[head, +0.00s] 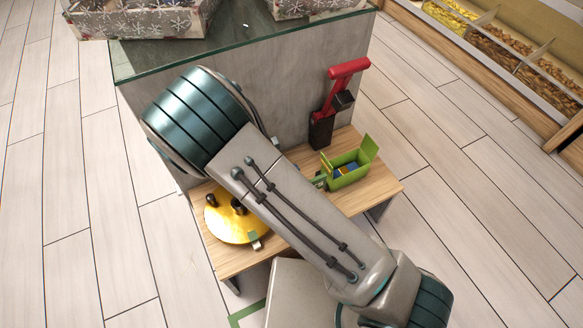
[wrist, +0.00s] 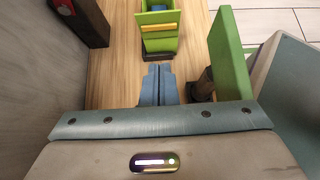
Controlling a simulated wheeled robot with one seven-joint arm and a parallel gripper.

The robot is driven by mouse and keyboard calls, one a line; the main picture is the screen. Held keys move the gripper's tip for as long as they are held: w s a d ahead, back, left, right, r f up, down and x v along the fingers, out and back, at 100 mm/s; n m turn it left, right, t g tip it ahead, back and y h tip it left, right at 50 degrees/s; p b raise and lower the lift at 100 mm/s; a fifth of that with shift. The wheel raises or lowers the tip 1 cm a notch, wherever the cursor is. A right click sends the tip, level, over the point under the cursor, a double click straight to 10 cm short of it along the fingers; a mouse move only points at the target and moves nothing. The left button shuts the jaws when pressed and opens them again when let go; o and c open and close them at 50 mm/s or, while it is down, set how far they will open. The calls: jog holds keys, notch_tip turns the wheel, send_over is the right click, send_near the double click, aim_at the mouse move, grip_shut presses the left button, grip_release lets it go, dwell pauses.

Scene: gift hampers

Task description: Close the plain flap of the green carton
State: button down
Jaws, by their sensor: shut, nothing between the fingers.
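The green carton (head: 347,178) stands on the wooden bench, open at the top, with blue and yellow contents. Its plain flap (head: 370,148) stands up and leans outward at the right end. A yellow-marked part shows at its left end. In the wrist view the carton (wrist: 160,45) is at the top centre with a yellow stripe across it; the plain flap is not clearly visible there. My gripper (wrist: 158,85) is shut and empty, just short of the carton's near end. In the head view my arm mostly hides the gripper.
A red-handled device (head: 347,68) on a black base stands behind the carton by the grey counter. A yellow disc (head: 230,222) with dark knobs lies at the bench's left. In the wrist view an upright green panel (wrist: 230,58) stands close right of my fingers; its attachment is unclear.

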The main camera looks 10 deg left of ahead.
aim_at(326, 164)
jog(key=b+x, duration=0.1)
jog(key=x, duration=0.2)
jog(key=r+x, duration=0.1)
jog(key=x, duration=0.2)
jog(key=d+b+x, duration=0.1)
jog(key=x, duration=0.1)
jog(key=shift+w+d+b, duration=0.3)
jog(key=shift+w+d, duration=0.05)
jog(key=shift+w, duration=0.2)
jog(key=shift+w+d+r, duration=0.15)
jog(key=shift+w+d, duration=0.1)
jog(key=shift+d, duration=0.1)
jog(key=shift+r, duration=0.15)
